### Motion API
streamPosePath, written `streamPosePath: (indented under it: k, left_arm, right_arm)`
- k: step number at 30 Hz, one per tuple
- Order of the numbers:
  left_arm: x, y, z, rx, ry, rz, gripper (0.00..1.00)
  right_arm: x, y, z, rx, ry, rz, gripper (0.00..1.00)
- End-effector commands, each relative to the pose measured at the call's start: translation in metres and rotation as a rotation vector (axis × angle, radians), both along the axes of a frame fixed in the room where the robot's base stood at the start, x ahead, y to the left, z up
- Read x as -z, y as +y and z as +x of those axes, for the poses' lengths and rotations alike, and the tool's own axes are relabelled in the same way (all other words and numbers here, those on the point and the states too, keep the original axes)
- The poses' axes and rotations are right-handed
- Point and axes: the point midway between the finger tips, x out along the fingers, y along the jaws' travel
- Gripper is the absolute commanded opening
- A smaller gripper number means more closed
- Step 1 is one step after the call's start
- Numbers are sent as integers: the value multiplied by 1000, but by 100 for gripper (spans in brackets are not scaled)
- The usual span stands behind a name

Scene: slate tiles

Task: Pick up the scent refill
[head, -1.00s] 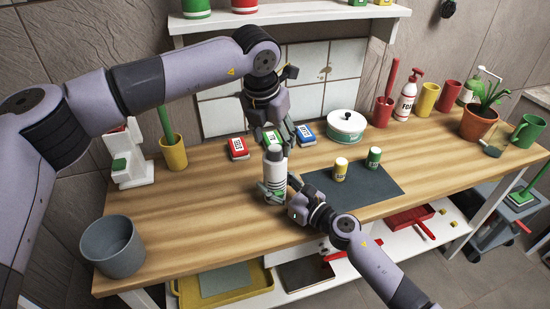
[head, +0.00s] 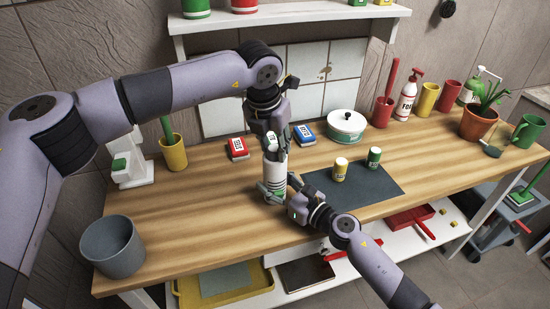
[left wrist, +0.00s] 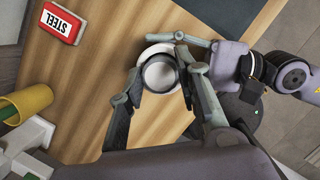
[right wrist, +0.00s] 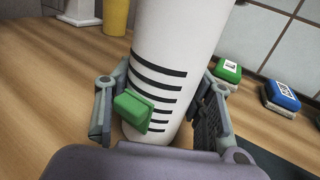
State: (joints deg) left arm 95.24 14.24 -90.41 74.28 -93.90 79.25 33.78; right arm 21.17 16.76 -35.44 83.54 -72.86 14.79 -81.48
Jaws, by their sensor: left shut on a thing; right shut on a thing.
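A white cylinder with dark stripes and a green block on its side (right wrist: 165,65) stands upright near the front of the bench; in the head view it is below my left gripper (head: 273,143). My right gripper (right wrist: 163,115) is shut around its lower body from the front. My left gripper comes from above and is shut on a pale round piece with a grey rim (left wrist: 160,73) at the cylinder's top. I cannot tell whether this piece is the scent refill or a cap. My left fingers partly hide it in the head view.
Behind are a red box (head: 237,148), a green box (right wrist: 229,71) and a blue box (head: 304,135). A lidded pot (head: 346,128) stands beyond. A dark mat (head: 375,190) with two small cans lies right. A grey pot (head: 112,247) is front left; bench between is clear.

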Motion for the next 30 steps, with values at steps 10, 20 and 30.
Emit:
streamPosePath:
  k: [10, 20, 30]
  left_arm:
    - [0, 0, 0, 0, -1, 0, 3]
    - [-41, -1, 1, -1, -4, -3, 3]
    - [-95, -1, 0, 0, -1, 0, 3]
  right_arm:
    - [0, 0, 0, 0, 1, -1, 17]
    - [0, 0, 0, 0, 1, 0, 17]
    - [0, 0, 0, 0, 1, 0, 17]
